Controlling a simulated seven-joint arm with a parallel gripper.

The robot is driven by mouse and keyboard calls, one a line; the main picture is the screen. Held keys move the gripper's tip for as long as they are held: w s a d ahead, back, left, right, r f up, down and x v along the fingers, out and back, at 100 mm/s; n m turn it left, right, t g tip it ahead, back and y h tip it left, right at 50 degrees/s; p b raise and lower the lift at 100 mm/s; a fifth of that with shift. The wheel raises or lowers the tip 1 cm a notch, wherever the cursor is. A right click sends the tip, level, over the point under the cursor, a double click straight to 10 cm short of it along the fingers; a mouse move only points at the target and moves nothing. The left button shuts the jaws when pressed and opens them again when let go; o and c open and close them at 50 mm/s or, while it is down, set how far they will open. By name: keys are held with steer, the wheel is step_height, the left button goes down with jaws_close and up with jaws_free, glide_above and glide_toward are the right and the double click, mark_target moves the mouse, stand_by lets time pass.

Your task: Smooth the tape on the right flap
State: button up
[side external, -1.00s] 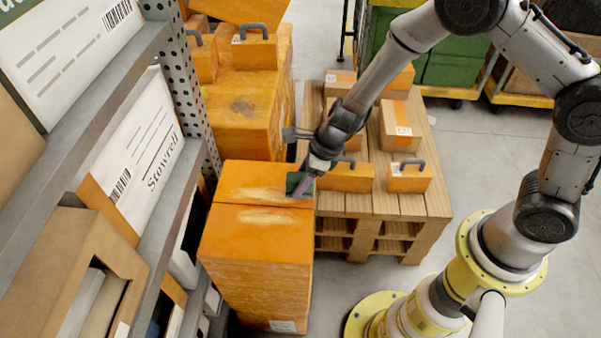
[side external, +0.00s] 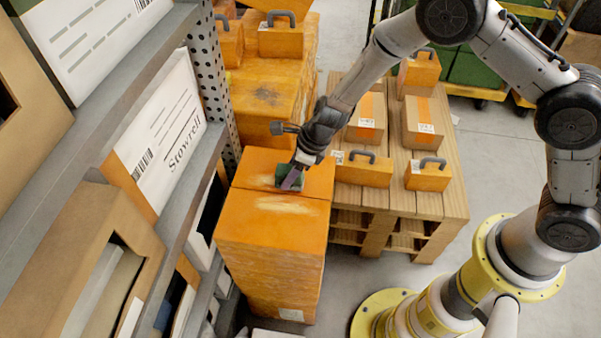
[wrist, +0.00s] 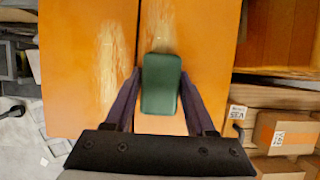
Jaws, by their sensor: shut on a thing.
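A tall orange box (side external: 270,245) has two top flaps meeting at a seam. In the wrist view the left flap (wrist: 70,70) carries a pale worn strip of tape (wrist: 110,60). The right flap (wrist: 208,50) has a similar pale strip (wrist: 160,22), partly hidden. My gripper (wrist: 160,77) is shut on a green block (wrist: 161,88), one dark purple finger on each side. In the side view the block (side external: 284,174) is at the far flap's top, beyond the seam, over the strip. It looks in contact, but I cannot be sure.
A grey shelf rack (side external: 185,165) with boxes stands close on the left. A wooden pallet (side external: 427,203) holding orange cases and cartons is to the right. Stacked orange crates (side external: 270,95) stand behind. Grey floor (side external: 500,145) is open at right.

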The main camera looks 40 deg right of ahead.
steer(key=shift+w+a, duration=3.95)
steer(key=shift+a, duration=0.05)
steer(key=shift+s+d, duration=6.45)
steer(key=shift+d, duration=0.05)
step_height(320, 180, up, 8)
steer(key=shift+r, duration=0.15)
